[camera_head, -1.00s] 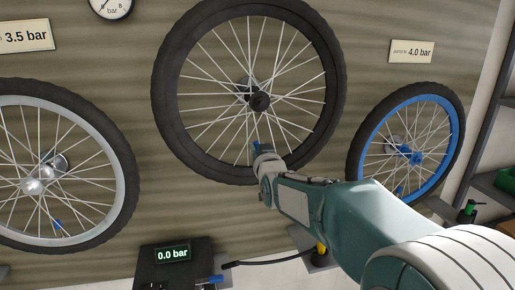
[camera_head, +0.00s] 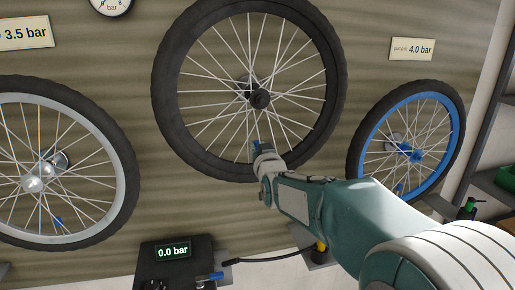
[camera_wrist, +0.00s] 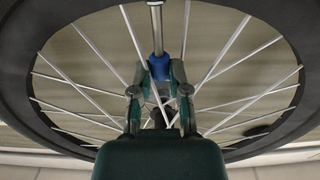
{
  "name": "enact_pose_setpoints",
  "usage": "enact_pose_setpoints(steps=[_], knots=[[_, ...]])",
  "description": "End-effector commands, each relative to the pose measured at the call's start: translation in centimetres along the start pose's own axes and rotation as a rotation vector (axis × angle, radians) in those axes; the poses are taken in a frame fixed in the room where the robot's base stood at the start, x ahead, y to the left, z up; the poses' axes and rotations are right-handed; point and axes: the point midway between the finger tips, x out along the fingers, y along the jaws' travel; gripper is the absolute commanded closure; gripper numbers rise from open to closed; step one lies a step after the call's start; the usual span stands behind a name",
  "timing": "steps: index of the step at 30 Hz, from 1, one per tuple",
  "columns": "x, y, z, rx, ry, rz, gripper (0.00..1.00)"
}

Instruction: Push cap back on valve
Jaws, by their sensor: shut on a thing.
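My gripper (camera_wrist: 160,77) is shut on a blue cap (camera_wrist: 157,67) in the wrist view. The metal valve stem (camera_wrist: 155,25) comes from the rim, and its end meets the cap in line with it. I cannot tell how far the cap sits over the stem. In the head view, my gripper (camera_head: 260,148) is at the lower inner rim of the middle black wheel (camera_head: 167,90). A bit of blue (camera_head: 257,144) shows at the fingertips there, and the valve is mostly hidden.
Thin spokes (camera_wrist: 215,65) run close on both sides of the fingers. A silver-rimmed wheel (camera_head: 105,150) hangs left and a blue-rimmed wheel (camera_head: 456,125) right. A black pump box (camera_head: 150,262) reading 0.0 bar stands below, with a hose (camera_head: 270,259).

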Motion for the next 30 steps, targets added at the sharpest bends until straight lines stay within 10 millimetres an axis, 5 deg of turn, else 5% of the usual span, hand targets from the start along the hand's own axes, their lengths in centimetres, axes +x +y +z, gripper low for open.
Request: enact_pose_setpoints(steps=[30], knots=[[-0.03, 0.02, 0.7, 0.0, 0.001, 0.0, 1.0]])
